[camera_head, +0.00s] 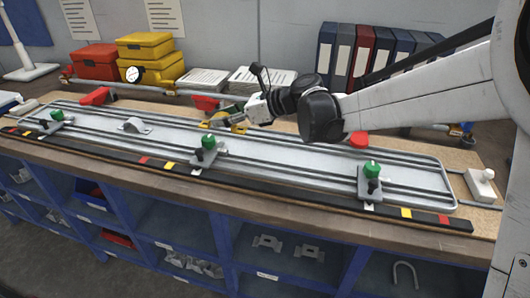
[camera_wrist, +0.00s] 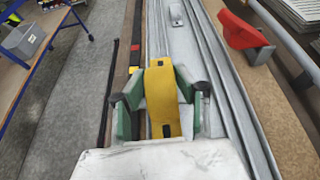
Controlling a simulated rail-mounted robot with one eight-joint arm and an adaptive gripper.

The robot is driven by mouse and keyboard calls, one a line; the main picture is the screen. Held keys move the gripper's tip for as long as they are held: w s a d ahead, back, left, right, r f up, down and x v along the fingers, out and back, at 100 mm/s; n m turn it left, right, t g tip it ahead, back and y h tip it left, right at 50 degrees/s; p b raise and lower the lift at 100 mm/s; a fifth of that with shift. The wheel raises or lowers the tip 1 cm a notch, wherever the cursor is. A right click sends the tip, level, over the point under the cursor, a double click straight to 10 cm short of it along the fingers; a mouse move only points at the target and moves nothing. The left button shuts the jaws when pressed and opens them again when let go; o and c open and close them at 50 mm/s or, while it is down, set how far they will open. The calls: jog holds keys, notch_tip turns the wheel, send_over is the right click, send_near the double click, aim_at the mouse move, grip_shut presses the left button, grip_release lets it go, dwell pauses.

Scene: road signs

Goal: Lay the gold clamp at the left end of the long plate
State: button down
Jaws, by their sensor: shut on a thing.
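The gold clamp (camera_wrist: 161,88) is a yellow curved strap with a dark hole near each end. My gripper (camera_wrist: 162,103) is shut on it, with green-padded fingers on both sides. In the head view the gold clamp (camera_head: 214,121) shows small at the tip of my gripper (camera_head: 232,122), over the back middle part of the long plate. The long plate (camera_head: 290,158) is grey, with raised rails along its length, and lies along the bench. I cannot tell whether the clamp touches the plate. The plate's left end is clear of my arm.
A silver clamp (camera_head: 134,125) sits on the plate's left part. Green-knobbed holders (camera_head: 208,143) stand along the front edge. A red clamp-like piece (camera_head: 97,96) lies behind the plate at left. Yellow boxes (camera_head: 150,58), red boxes (camera_head: 94,64) and binders (camera_head: 365,55) stand at the back.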

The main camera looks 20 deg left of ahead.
jog(key=b, duration=0.2)
send_over(266, 153)
notch_tip(266, 153, down, 7)
jog(key=shift+w, duration=0.1)
jog(key=shift+f+b, duration=0.35)
jog(key=shift+f, duration=1.45)
jog(key=shift+f, duration=0.1)
jog(key=shift+f, duration=0.1)
jog(key=c, duration=1.3)
grip_release()
jog(key=v, duration=0.4)
jog(key=p+v, duration=0.1)
jog(key=v, duration=0.4)
jog(key=p+v, duration=0.1)
jog(key=v, duration=0.3)
jog(key=shift+s+d+r, duration=0.25)
jog(key=shift+r, duration=0.15)
